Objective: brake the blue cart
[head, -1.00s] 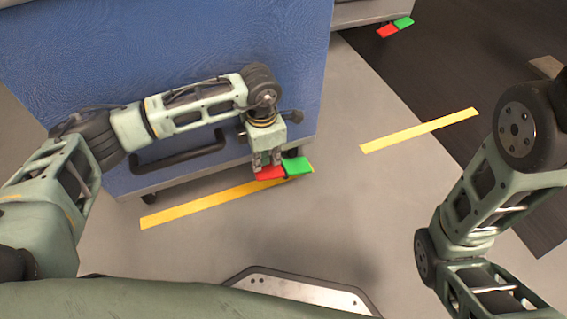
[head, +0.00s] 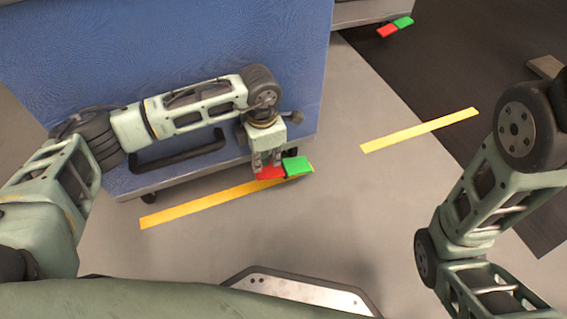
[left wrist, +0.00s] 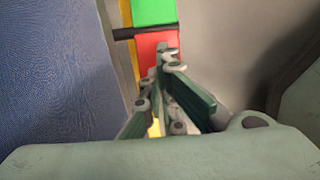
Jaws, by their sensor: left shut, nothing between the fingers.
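The blue cart (head: 215,38) stands in front of me with a dark handle (head: 180,155) low on its near face. At its lower right corner is a pedal with a red half (head: 269,173) and a green half (head: 297,167). My left gripper (head: 266,163) points down with its fingers shut and empty, over the red half. In the left wrist view the fingertips (left wrist: 168,55) overlap the red half (left wrist: 157,46), with the green half (left wrist: 154,12) beyond. I cannot tell whether they press on it. My right gripper is out of view; only my right arm shows.
Yellow floor strips lie along the cart's front (head: 205,205) and to the right (head: 420,130). Another grey cart base (head: 365,12) with a red and green pedal (head: 395,27) stands at the back right, by a dark mat (head: 450,65). The grey floor between is clear.

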